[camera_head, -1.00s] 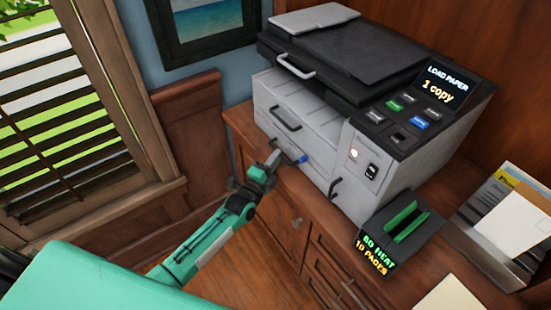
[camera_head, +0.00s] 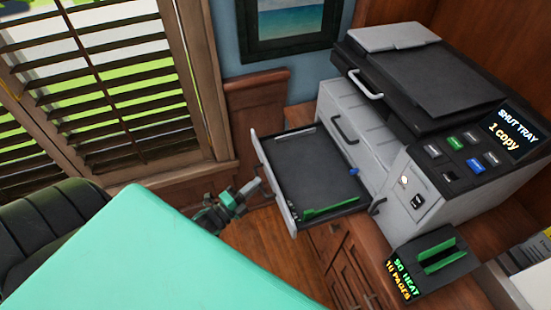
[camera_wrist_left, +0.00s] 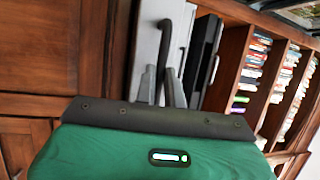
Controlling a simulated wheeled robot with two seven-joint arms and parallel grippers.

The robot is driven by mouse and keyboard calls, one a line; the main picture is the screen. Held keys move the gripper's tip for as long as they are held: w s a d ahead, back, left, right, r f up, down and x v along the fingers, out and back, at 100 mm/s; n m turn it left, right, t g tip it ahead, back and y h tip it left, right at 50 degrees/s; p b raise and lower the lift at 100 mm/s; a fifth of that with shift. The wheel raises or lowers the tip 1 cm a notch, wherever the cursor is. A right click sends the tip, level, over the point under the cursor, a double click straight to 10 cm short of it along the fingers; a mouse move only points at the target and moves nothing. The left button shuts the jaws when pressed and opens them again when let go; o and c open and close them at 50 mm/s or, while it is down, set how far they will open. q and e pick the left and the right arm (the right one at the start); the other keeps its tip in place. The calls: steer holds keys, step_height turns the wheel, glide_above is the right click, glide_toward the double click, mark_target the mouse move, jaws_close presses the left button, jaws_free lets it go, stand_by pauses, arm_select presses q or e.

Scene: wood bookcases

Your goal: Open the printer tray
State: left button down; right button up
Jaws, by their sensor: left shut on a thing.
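The grey printer (camera_head: 440,200) stands on the wooden cabinet. Its lower tray (camera_head: 318,170) is pulled out to the left, showing a dark, empty bed with a green guide (camera_head: 330,208) and a blue tab (camera_head: 354,171). My left gripper (camera_head: 252,188) is at the tray's front face. In the left wrist view, the fingers (camera_wrist_left: 161,86) are shut on the black tray handle (camera_wrist_left: 164,45). The exact grip is partly hidden by the fingers. My right gripper is not in view.
The printer display (camera_head: 510,132) reads "SHUT TRAY 1 COPY". A dark block with green bars (camera_head: 432,265) stands before the printer. A black chair (camera_head: 55,225) is at lower left, and a shuttered window (camera_head: 95,90) is behind. Wood floor shows under the tray.

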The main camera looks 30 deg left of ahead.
arm_select(q)
steer(key=shift+s+a, duration=0.9)
steer(key=shift+s, duration=0.3)
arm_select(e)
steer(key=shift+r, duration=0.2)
arm_select(q)
steer(key=c, duration=1.8)
jaws_free()
steer(key=shift+o, duration=0.2)
